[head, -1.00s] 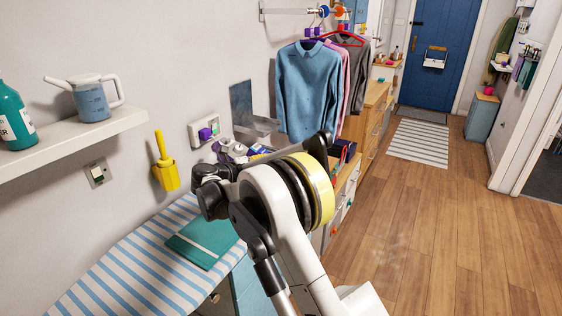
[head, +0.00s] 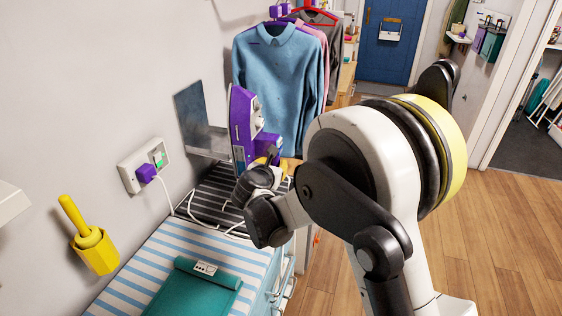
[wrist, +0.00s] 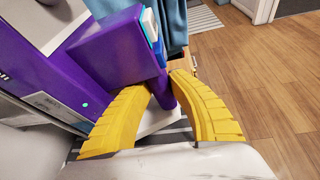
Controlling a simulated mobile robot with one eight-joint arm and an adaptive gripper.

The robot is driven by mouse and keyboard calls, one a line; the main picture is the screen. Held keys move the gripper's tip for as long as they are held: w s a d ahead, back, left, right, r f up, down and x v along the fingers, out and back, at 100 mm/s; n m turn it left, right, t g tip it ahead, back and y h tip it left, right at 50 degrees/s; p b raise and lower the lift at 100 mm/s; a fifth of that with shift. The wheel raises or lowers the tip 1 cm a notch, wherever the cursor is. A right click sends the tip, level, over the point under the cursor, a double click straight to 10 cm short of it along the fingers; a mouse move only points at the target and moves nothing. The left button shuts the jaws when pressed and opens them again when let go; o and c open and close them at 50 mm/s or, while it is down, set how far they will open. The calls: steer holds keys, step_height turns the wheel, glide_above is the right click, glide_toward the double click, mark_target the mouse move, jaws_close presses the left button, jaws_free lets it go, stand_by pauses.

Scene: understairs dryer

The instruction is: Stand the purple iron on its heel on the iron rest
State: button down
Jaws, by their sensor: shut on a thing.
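The purple iron (head: 241,125) is upright in the head view, tip up and heel down, over the far end of the ironing board. It also fills the left of the wrist view (wrist: 101,52). My gripper (wrist: 170,88) has its yellow fingers shut around the iron's purple handle. In the head view my gripper (head: 266,160) is on the iron's right side, partly hidden by my wrist. A dark ribbed pad (head: 222,190), seemingly the iron rest, lies below the heel. I cannot tell whether the heel touches it.
A white cord runs over the board from the purple plug (head: 146,173) in the wall socket. A metal bracket (head: 196,121) is on the wall behind the iron. A blue shirt (head: 277,75) hangs just beyond.

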steer(key=shift+s+r, duration=0.1)
stand_by(0.3)
steer(key=shift+f+b, duration=0.3)
steer(key=shift+b, duration=0.1)
step_height(320, 180, down, 3)
steer(key=shift+b, duration=1.15)
steer(key=shift+f+b, duration=0.35)
steer(key=shift+f, duration=0.75)
steer(key=shift+f, duration=0.55)
steer(key=c, duration=1.2)
jaws_free()
